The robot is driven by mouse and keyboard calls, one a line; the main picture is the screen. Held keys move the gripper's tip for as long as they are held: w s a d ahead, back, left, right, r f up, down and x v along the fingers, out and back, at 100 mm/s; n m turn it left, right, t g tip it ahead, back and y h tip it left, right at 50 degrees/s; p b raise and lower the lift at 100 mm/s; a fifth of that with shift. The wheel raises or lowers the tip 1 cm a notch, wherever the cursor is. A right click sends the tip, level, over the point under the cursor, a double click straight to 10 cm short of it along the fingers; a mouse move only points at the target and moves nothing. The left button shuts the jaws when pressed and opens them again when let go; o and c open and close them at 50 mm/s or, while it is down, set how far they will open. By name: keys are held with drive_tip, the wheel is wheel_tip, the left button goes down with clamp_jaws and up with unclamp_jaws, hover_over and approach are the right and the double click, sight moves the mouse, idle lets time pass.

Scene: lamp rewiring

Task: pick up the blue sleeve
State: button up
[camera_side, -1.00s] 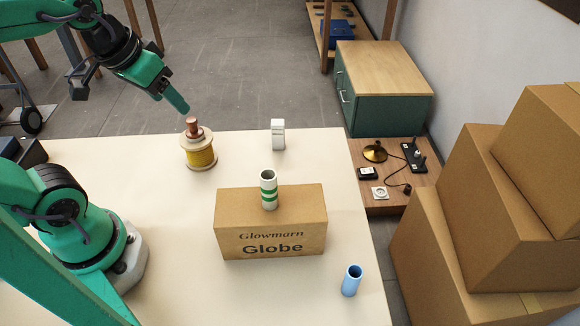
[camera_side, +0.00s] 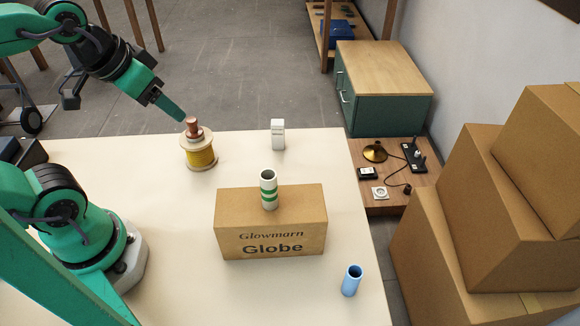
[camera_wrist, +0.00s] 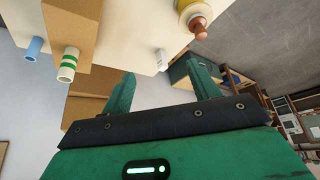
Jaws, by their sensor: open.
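The blue sleeve (camera_side: 352,281) stands upright on the table near its front right corner, with its open end up. It also shows at the upper left of the wrist view (camera_wrist: 34,48). My gripper (camera_side: 184,118) is at the back left, beside the copper-topped spool and far from the blue sleeve. In the wrist view my gripper's two green fingers (camera_wrist: 164,88) are spread apart with nothing between them.
A Glowmarn Globe carton (camera_side: 270,235) with a white, green-banded sleeve (camera_side: 268,190) on it stands mid-table. A yellow spool (camera_side: 200,155) with a copper piece and a small white box (camera_side: 278,134) are behind. Stacked cartons (camera_side: 455,245) stand off the right edge.

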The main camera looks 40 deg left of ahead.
drive_tip(key=shift+c, duration=1.1)
drive_tip(key=w+d+f+n+g+h, duration=0.1)
drive_tip(key=w+d+g, duration=0.1)
drive_tip(key=w+d, duration=0.5)
drive_tip(key=w+d+f+n+g, duration=0.1)
drive_tip(key=w+d+f, duration=0.15)
drive_tip(key=d, duration=0.85)
drive_tip(key=shift+n+g, duration=0.6)
drive_tip(key=shift+g, duration=0.3)
drive_tip(key=d+f, duration=0.1)
drive_tip(key=d, duration=0.2)
drive_tip(key=d+f, duration=0.2)
drive_tip(key=d, duration=0.2)
drive_tip(key=d+f, duration=0.1)
drive_tip(key=d, duration=0.3)
drive_tip(key=shift+w+d+f, duration=0.25)
drive_tip(key=shift+w+f, duration=0.05)
drive_tip(key=shift+f, duration=0.1)
drive_tip(key=n+y, duration=0.1)
hover_over(357, 266)
wheel_tip(357, 266, down, 6)
drive_tip(key=shift+s+d+f+g, duration=0.1)
drive_tip(key=shift+s+f+g, duration=0.15)
drive_tip(key=shift+f, duration=0.6)
drive_tip(key=shift+s+d+f+g, duration=0.15)
drive_tip(key=shift+s+f, duration=0.2)
drive_tip(key=shift+f, duration=0.45)
